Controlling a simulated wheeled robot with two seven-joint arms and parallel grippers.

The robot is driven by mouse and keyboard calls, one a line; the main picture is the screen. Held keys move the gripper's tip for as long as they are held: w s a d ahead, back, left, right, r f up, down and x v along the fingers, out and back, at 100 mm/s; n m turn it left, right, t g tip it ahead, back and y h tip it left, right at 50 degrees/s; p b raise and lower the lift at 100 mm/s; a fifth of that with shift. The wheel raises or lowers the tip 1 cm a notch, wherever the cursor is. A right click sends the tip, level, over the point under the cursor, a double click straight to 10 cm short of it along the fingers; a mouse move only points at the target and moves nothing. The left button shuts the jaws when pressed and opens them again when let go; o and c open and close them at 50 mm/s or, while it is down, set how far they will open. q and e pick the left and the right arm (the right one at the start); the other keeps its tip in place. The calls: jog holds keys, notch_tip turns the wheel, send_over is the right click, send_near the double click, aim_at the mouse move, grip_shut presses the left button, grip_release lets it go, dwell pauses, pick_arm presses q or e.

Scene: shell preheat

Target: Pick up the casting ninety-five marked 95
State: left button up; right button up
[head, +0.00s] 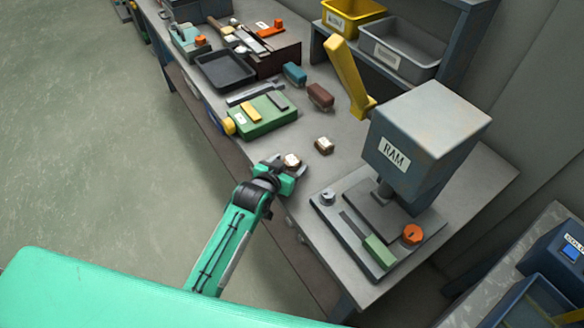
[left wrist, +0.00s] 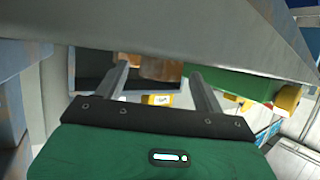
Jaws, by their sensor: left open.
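Two small brown castings with pale labels sit on the grey bench. One casting (head: 291,161) is at the bench's front edge, at my left gripper's fingers; the other casting (head: 323,146) stands a little behind it and to the right. The marks are too small to read, so I cannot tell which is 95. My left gripper (head: 284,169) is open, low at the bench edge. In the left wrist view the fingers (left wrist: 160,78) are apart, with brown blocks (left wrist: 160,68) seen between them. I cannot tell whether the fingers touch the near casting.
The RAM press (head: 425,130) with its yellow lever stands to the right. A green box (head: 262,116) with a yellow knob lies to the left. Teal (head: 295,73) and brown (head: 320,96) blocks, a black tray (head: 225,70) and bins (head: 400,50) are farther back.

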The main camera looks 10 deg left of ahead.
pick_arm(q)
jog(key=shift+w+f, duration=0.1)
jog(key=shift+w, duration=0.15)
jog(key=c, duration=1)
jog(key=shift+c, duration=0.4)
